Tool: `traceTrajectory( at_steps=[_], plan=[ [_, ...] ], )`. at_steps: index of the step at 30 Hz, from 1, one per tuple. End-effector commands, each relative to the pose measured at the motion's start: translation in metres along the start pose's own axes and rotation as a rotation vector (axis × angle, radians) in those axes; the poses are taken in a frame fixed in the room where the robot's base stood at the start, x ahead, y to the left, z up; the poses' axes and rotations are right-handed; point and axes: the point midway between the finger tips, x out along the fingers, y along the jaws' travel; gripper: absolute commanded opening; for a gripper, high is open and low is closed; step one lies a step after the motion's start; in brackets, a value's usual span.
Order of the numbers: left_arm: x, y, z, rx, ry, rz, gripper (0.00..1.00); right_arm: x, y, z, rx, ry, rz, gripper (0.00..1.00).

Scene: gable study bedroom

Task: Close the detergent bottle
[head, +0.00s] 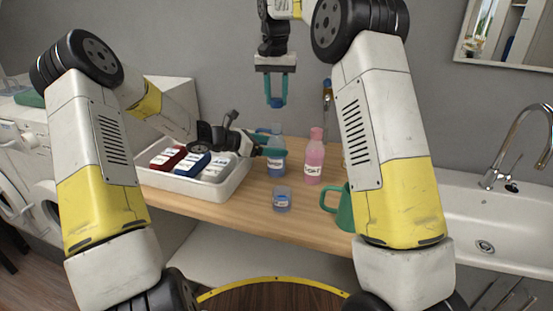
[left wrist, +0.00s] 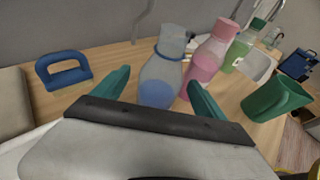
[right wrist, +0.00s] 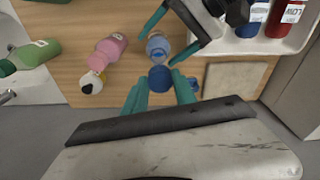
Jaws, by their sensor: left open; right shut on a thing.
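The detergent bottle (head: 276,160) is clear with blue liquid and stands upright on the wooden counter, its mouth uncovered in the left wrist view (left wrist: 165,75). My left gripper (head: 272,144) is open, with its teal fingers on either side of the bottle; I cannot tell whether they touch it. The left fingers also show in the right wrist view (right wrist: 170,38). My right gripper (head: 277,95) is shut on a blue cap (head: 276,103) and holds it above the bottle. The cap also shows between the right fingers in the right wrist view (right wrist: 160,78).
A pink bottle (head: 314,160) stands close right of the detergent bottle. A small labelled cup (head: 282,201) stands in front, and a green mug (head: 343,210) to the right. A white tray (head: 232,186) with red, blue and white packs is at left. A sink (head: 485,225) is at right.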

Motion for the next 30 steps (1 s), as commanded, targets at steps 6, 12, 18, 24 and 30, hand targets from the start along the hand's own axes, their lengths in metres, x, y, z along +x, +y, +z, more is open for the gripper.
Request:
traceTrajectory(
  at_steps=[6, 12, 18, 24, 30],
  plan=[
    [0.016, 0.000, 0.000, 0.000, 0.000, 0.001, 0.82, 0.000, 0.000, 0.000, 0.000, 0.000, 0.000, 0.00],
    [0.017, 0.000, 0.000, 0.000, 0.000, 0.001, 0.82, 0.000, 0.000, 0.000, 0.000, 0.000, 0.000, 0.00],
    [0.017, 0.000, 0.000, 0.000, 0.000, 0.001, 0.65, 0.000, 0.000, 0.000, 0.000, 0.000, 0.000, 0.00],
    [0.017, 0.000, 0.000, 0.000, 0.000, 0.001, 0.25, 0.000, 0.000, 0.000, 0.000, 0.000, 0.000, 0.00],
    [0.017, 0.000, 0.000, 0.000, 0.000, 0.001, 0.00, 0.000, 0.000, 0.000, 0.000, 0.000, 0.000, 0.00]
  ],
)
